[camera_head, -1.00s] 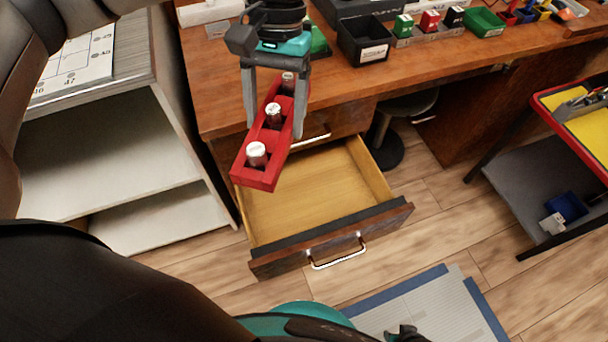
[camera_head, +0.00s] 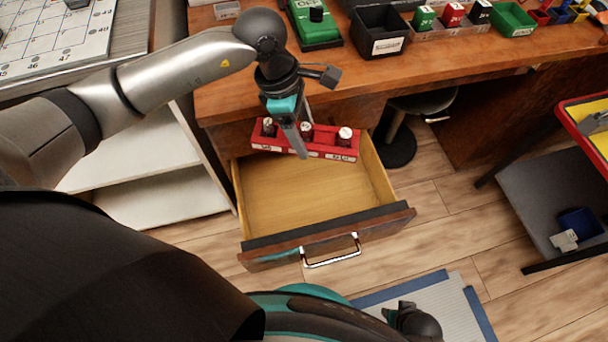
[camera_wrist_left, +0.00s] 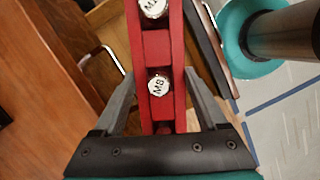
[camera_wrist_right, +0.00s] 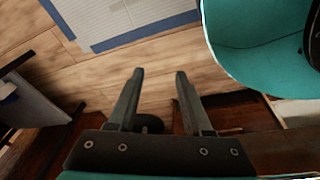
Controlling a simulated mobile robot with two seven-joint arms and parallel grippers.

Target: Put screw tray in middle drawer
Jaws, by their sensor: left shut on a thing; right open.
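The red screw tray (camera_head: 330,150) holds capped bottles in a row. My left gripper (camera_head: 303,153) is shut on the tray near its middle. In the head view the tray lies crosswise over the back part of the open drawer (camera_head: 310,194); I cannot tell how high above its floor it is. The drawer's visible floor is bare. The tray also fills the middle of the left wrist view (camera_wrist_left: 158,60), with the fingers on both sides of it. My right gripper (camera_wrist_right: 157,85) is open and empty, above the wooden floor in the right wrist view.
The wooden desk (camera_head: 420,70) carries a green device (camera_head: 314,25), a black bin (camera_head: 379,38) and small coloured boxes. A white shelf unit (camera_head: 150,170) stands left of the drawer. A cart with a grey lower shelf (camera_head: 545,190) stands at the right.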

